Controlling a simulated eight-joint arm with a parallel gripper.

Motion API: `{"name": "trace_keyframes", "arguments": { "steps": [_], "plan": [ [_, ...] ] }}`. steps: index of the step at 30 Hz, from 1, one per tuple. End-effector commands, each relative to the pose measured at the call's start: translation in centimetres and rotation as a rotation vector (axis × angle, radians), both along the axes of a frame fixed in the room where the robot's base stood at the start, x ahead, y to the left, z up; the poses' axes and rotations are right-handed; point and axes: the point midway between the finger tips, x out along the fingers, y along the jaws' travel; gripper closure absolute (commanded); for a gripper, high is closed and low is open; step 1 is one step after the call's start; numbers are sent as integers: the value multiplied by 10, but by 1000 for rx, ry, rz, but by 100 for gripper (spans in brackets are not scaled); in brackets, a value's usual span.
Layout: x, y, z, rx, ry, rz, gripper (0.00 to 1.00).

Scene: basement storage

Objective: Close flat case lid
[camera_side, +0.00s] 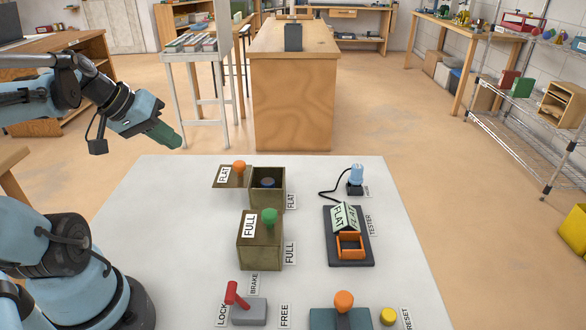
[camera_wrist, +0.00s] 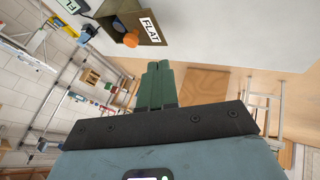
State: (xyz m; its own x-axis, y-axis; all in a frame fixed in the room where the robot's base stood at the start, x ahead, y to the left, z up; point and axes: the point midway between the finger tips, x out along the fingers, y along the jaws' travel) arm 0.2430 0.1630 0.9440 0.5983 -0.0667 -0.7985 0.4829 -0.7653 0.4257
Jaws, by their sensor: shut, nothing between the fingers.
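The flat case (camera_side: 278,200) is an olive box at the back middle of the white table, open at the top, with a dark round thing (camera_side: 267,183) inside. Its lid (camera_side: 222,180), labelled FLAT, is swung out to the left and bears an orange knob (camera_side: 239,166). The wrist view also shows the lid (camera_wrist: 150,32) and the orange knob (camera_wrist: 131,40), at upper left. My gripper (camera_side: 177,143) is shut and empty, in the air to the left of the lid and apart from it. Its green fingers (camera_wrist: 158,66) are together in the wrist view.
The full case (camera_side: 260,256) stands in front, closed, with a green knob (camera_side: 269,215). A tester (camera_side: 350,255) and a blue-topped lamp (camera_side: 356,175) are to the right. A red brake lever (camera_side: 235,296), an orange knob (camera_side: 344,301) and a yellow button (camera_side: 388,316) line the front. The table's left part is clear.

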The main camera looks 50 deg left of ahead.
Motion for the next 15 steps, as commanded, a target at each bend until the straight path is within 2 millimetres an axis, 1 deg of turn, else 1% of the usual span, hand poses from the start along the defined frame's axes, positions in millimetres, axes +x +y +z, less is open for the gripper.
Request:
{"name": "trace_keyframes", "arguments": {
  "steps": [5,15],
  "plan": [
    [8,-1,-9,0,-1,-4,100],
    [32,-4,-42,1,0,-3,100]
  ]
}}
